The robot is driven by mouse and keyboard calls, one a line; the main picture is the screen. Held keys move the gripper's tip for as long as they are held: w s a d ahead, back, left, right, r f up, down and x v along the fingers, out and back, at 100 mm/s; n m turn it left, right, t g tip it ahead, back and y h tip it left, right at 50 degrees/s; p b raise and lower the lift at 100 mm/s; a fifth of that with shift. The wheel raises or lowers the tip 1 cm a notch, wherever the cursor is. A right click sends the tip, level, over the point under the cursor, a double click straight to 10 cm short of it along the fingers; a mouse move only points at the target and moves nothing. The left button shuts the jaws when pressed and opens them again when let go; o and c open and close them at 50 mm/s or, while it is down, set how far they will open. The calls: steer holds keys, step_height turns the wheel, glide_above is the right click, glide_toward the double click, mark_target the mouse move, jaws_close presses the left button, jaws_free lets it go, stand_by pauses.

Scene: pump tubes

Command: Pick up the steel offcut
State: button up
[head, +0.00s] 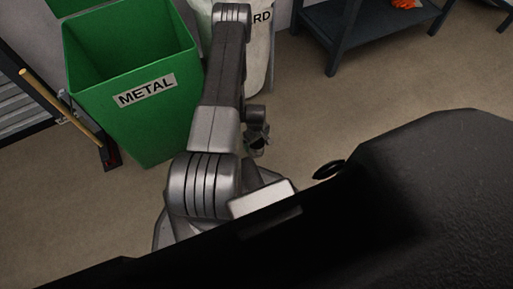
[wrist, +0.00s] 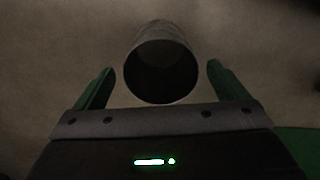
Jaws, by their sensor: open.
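A hollow grey steel tube, which looks like the steel offcut (wrist: 165,35), shows in the wrist view with its open end facing me. My gripper (wrist: 161,72) is open, with one green finger on each side of the tube. Dark gaps show between the tube and both fingers, and I see no contact. The tube's far end blurs into the brown floor. In the head view my gripper (head: 258,142) is small, beside my arm, and the tube cannot be made out there.
A green bin marked METAL (head: 150,125) stands left of my arm. A whitish bin (head: 262,60) with a partly hidden label is behind it. A dark shelf (head: 345,35) stands at the back right. A wooden handle (head: 60,105) leans at left. A dark oval (head: 328,169) is unclear. Open floor lies right.

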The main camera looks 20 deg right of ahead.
step_height(320, 180, down, 6)
steer(key=b, duration=0.2)
steer(key=shift+s+r+b, duration=0.1)
steer(key=shift+r+b, duration=0.05)
steer(key=shift+b, duration=0.15)
steer(key=shift+r, duration=0.1)
steer(key=c, duration=1.2)
steer(key=shift+o, duration=0.2)
step_height(320, 180, up, 10)
steer(key=p, duration=0.4)
